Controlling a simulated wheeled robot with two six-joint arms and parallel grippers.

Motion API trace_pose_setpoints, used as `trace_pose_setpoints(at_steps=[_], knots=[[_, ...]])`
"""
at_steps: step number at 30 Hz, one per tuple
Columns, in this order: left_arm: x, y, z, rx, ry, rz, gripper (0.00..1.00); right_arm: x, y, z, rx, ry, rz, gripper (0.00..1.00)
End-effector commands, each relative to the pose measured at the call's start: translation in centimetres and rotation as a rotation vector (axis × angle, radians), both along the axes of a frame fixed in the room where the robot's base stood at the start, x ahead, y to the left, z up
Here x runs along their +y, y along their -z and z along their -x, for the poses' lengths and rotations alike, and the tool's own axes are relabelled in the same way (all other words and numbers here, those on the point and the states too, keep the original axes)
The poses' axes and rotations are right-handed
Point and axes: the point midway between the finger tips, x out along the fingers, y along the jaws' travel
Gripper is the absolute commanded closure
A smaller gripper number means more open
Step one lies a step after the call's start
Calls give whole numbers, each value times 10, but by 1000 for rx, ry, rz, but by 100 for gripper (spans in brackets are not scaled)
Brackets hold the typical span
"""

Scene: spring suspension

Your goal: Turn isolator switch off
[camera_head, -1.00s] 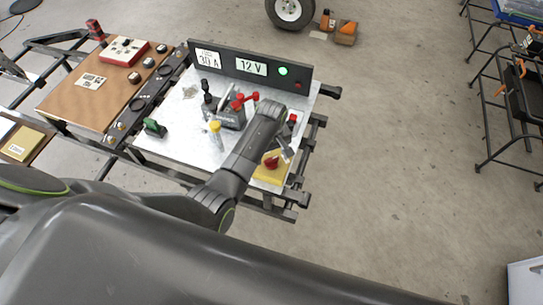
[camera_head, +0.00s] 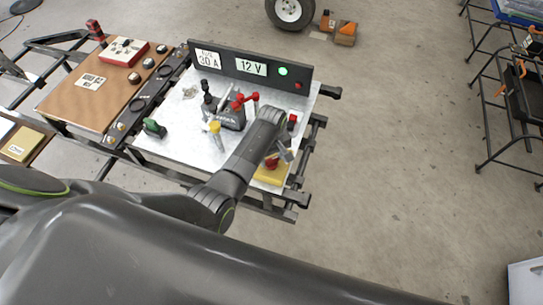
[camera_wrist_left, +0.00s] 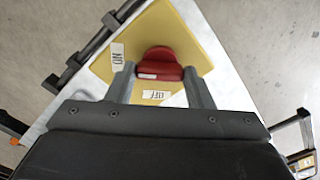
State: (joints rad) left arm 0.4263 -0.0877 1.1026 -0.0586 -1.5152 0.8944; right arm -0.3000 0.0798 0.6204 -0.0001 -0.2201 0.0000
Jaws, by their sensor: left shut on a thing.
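The isolator switch is a red knob (camera_wrist_left: 160,64) on a yellow plate (camera_wrist_left: 103,66), and the head view also shows the knob (camera_head: 271,162) and plate (camera_head: 268,177) at the board's front right corner. In the wrist view an ON label (camera_wrist_left: 117,54) lies left of the knob and an OFF label (camera_wrist_left: 156,95) below it, both turned in the picture. My left gripper (camera_wrist_left: 160,82) is shut on the red knob, one finger at each side. The head view shows it (camera_head: 284,152) over the plate. The knob's exact pointing direction is unclear.
A black panel (camera_head: 220,66) with 30 A and 12 V labels stands at the board's back; its green lamp (camera_head: 283,71) is lit. Red-handled (camera_head: 252,97), yellow-topped (camera_head: 215,127) and green-topped (camera_head: 153,127) parts stand left of my arm.

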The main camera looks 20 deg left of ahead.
Motion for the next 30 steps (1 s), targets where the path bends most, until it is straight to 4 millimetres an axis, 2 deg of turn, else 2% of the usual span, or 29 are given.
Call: trace_pose_setpoints(at_steps=[11, 30], knots=[[0, -3, 0, 1, -117, -1, 76, 0, -12, 0, 0, 0, 0, 64], [0, -2, 0, 2, -696, -1, 76, 0, -47, 0, 0, 0, 0, 64]])
